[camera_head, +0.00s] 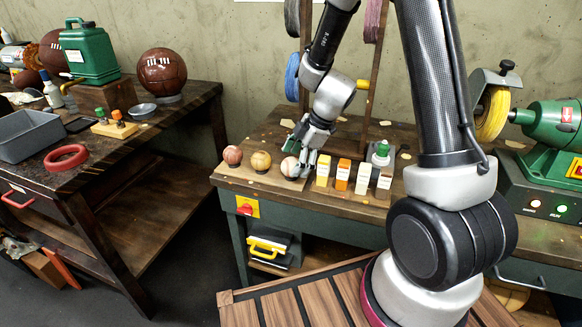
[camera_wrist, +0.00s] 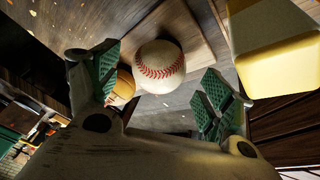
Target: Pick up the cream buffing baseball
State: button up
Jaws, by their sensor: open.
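The cream baseball (camera_head: 290,167) with red stitching is the rightmost of three balls in a row on the workbench's wooden board. In the wrist view the cream ball (camera_wrist: 160,67) sits between my open green-padded fingers, a little beyond them. My gripper (camera_head: 303,153) is at the ball in the head view and partly covers its right side. In the wrist view my gripper (camera_wrist: 160,95) shows clear space between each finger and the ball; I cannot tell the exact depth. A tan ball (camera_head: 261,161) stands just left of it, and a reddish ball (camera_head: 232,155) farther left.
A yellow block (camera_head: 323,170) stands close right of the ball and looms at upper right in the wrist view (camera_wrist: 270,50). Orange and white blocks (camera_head: 343,174) follow along the row. A green buffing machine (camera_head: 550,130) is at the right.

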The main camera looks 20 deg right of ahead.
aim_at(295, 160)
jog(key=x, duration=0.3)
jog(key=shift+w+f, duration=0.1)
jog(key=c, duration=0.9)
jog(key=shift+c, duration=0.2)
